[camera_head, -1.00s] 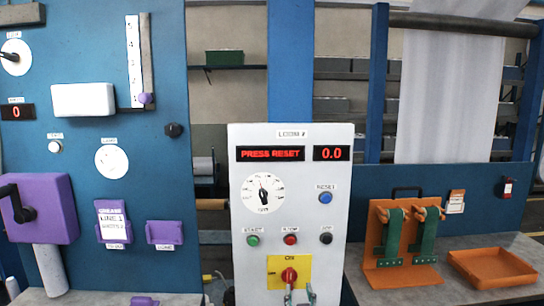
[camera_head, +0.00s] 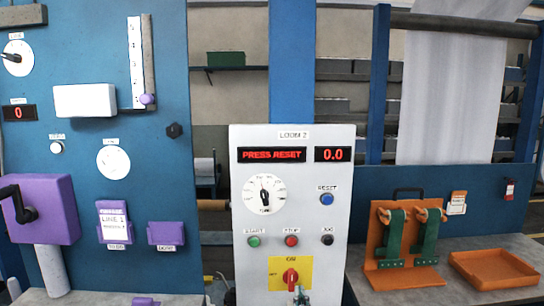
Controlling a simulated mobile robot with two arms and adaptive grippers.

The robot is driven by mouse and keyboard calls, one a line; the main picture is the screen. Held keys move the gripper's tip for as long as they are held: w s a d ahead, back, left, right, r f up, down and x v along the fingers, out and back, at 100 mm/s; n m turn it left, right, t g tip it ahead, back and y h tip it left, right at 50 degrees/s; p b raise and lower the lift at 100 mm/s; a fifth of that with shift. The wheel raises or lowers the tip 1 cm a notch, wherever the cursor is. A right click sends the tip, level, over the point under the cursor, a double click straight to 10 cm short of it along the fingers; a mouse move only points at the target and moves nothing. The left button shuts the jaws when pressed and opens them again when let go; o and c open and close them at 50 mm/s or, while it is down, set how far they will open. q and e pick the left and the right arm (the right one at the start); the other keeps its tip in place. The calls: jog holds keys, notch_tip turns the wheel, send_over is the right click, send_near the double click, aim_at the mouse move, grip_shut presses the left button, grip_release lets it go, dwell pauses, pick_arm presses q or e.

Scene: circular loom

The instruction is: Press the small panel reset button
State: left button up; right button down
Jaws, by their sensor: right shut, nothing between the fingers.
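The blue reset button (camera_head: 327,199) is on the right side of the white loom panel (camera_head: 240,225), under a small RESET label. It stands out and nothing covers it. The panel's red display (camera_head: 271,155) reads PRESS RESET. My right gripper (camera_head: 300,293) shows only its tips at the bottom edge, in front of the panel's lower part. It is shut and empty, well below the reset button and apart from it. My left gripper is not in view.
Below the reset button are a green start button (camera_head: 254,241), a red stop button (camera_head: 292,240) and a black jog button (camera_head: 327,240). A red rotary switch (camera_head: 290,277) on a yellow plate is close above my right gripper. A dial (camera_head: 264,195) is at left.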

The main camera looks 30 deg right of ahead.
dwell(0.8)
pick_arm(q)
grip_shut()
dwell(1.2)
